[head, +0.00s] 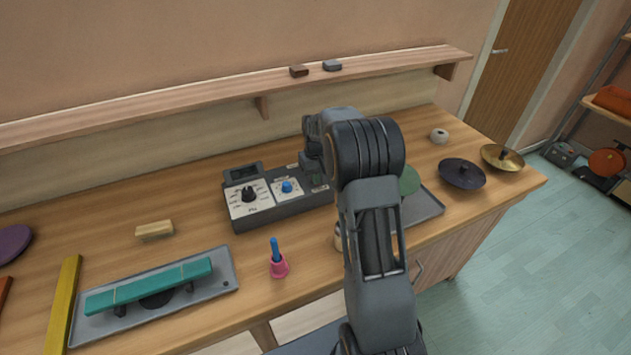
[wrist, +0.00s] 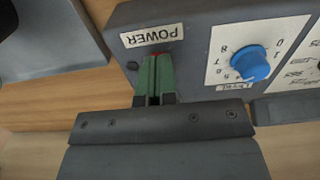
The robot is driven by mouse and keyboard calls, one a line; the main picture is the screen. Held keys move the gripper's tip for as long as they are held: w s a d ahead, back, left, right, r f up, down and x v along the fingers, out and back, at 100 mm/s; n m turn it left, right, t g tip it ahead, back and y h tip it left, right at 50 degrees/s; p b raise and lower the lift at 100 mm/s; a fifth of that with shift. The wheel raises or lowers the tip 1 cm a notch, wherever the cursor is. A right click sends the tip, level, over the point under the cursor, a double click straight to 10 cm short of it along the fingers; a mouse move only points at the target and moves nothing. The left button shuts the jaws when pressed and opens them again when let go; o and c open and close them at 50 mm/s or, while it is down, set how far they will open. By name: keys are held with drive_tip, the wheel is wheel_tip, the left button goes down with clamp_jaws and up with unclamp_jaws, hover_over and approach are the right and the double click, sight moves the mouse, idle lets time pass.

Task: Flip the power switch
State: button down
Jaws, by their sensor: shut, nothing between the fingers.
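The dark grey control box (head: 278,210) stands on the wooden bench, with a black knob and a blue knob (head: 287,186) on white panels. In the wrist view the box's POWER label (wrist: 152,35) appears upside down. A small red part (wrist: 158,54), apparently the power switch, shows just beside the label, mostly hidden behind my fingertips. My gripper (wrist: 155,66) is shut and empty, its green fingers side by side right at the red part. I cannot tell whether they touch it or which way the switch is set. In the head view my arm covers the box's right end.
A grey tray (head: 428,207) lies right of the box, partly behind my arm. A teal bar (head: 150,286) sits on another tray at left. Two cymbals, one dark (head: 462,174), lie at the right end.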

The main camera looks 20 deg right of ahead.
drive_tip(key=shift+r+p, duration=2.5)
drive_tip(key=shift+r, duration=0.95)
drive_tip(key=s+f, duration=0.1)
drive_tip(key=s+f+m, duration=0.1)
drive_tip(key=shift+s+a, duration=0.3)
drive_tip(key=s+a+r+t, duration=0.1)
drive_tip(key=s+a+r, duration=0.2)
drive_tip(key=s, duration=0.4)
drive_tip(key=s+a+r+t, duration=0.2)
drive_tip(key=s+a+r, duration=0.2)
drive_tip(key=s+r, duration=0.2)
drive_tip(key=s+a+r+n+t, duration=0.1)
drive_tip(key=s+a+r, duration=0.2)
drive_tip(key=s, duration=0.6)
drive_tip(key=shift+s+a+r+t, duration=0.15)
drive_tip(key=shift+a+r+t, duration=0.2)
drive_tip(key=shift+r, duration=0.4)
